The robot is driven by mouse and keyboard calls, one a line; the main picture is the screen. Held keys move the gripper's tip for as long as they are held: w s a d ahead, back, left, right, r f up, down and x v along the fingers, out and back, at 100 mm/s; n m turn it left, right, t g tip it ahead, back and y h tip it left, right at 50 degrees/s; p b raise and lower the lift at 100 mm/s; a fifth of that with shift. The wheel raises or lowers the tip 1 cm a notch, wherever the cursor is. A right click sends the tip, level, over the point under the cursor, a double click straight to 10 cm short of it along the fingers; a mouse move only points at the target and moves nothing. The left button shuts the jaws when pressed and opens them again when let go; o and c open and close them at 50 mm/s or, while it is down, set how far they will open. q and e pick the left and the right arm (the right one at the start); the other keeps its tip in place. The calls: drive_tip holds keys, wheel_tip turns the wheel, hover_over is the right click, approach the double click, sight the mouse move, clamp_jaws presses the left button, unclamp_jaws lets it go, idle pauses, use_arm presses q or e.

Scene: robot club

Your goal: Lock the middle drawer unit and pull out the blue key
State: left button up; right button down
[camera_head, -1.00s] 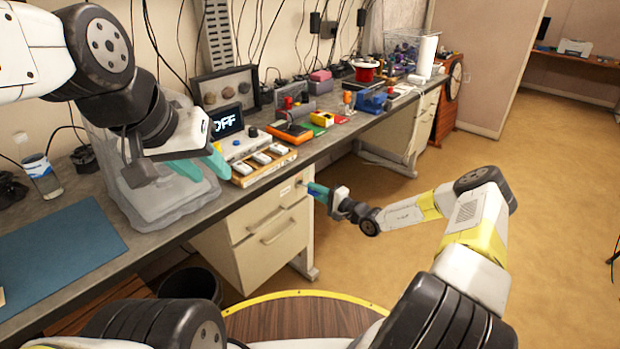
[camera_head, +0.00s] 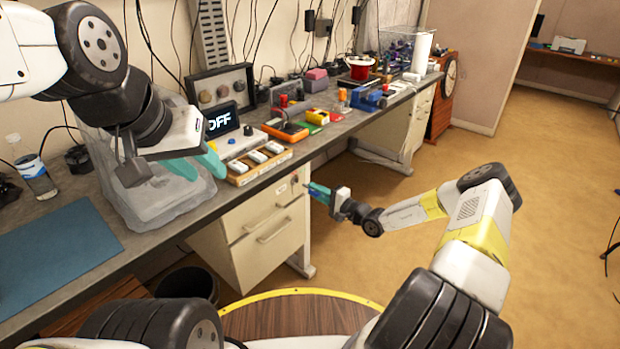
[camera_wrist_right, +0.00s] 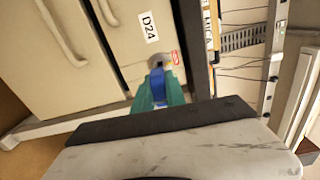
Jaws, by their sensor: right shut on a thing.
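The cream drawer unit (camera_head: 268,238) stands under the bench. In the right wrist view its front (camera_wrist_right: 75,60) bears a D24 label (camera_wrist_right: 149,27) with a round lock (camera_wrist_right: 159,62) below it. My right gripper (camera_head: 318,192) is at the unit's upper right corner, shut on the blue key (camera_wrist_right: 158,84). The key's blue head shows between the teal fingers, pointing at the lock. The shaft is mostly hidden, and I cannot tell how much of it sits in the lock. My left gripper (camera_head: 197,166) hangs over the bench with its teal fingers apart, holding nothing visible.
The bench (camera_head: 120,248) carries a grey plastic-covered object (camera_head: 150,205), an OFF display (camera_head: 222,121), a switch tray (camera_head: 262,163) and several tools. A dark bin (camera_head: 187,284) stands left of the drawers. The floor (camera_head: 400,270) around my right arm is clear.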

drive_tip(key=shift+v, duration=1.95)
